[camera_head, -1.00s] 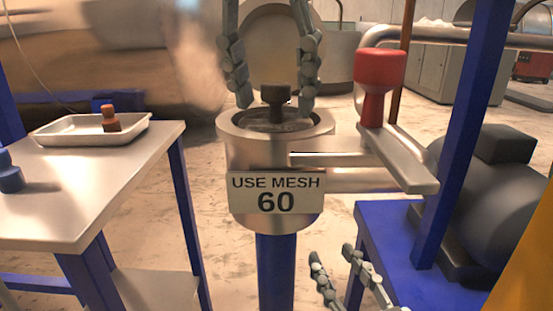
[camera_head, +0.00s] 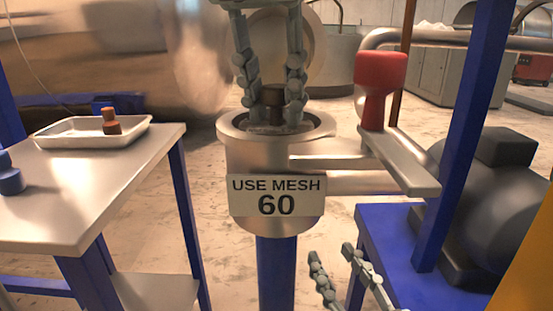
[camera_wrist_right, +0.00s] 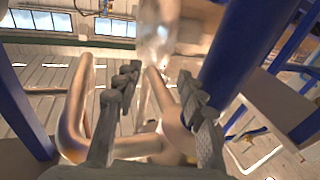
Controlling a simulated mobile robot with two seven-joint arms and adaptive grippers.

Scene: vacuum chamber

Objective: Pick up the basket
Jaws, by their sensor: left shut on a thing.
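A metal strainer housing (camera_head: 240,155) stands on a blue post and carries a label (camera_head: 276,196) reading "USE MESH 60". Its top is open. A dark knob (camera_head: 272,97) stands upright in the opening; the basket body below it is hidden by the rim. My left gripper (camera_head: 270,100) comes down from above, with its fingers on both sides of the knob, shut on it. My right gripper (camera_head: 331,254) is low, to the right of the post, with its fingers apart and empty. Its spread fingers also show in the right wrist view (camera_wrist_right: 157,80).
A metal arm with a red handle (camera_head: 379,85) juts right from the housing. A table (camera_head: 100,190) at left bears a shallow tray (camera_head: 75,142) holding a brown stepped piece (camera_head: 111,124). A blue frame (camera_head: 465,130) and dark motor (camera_head: 490,205) stand at right.

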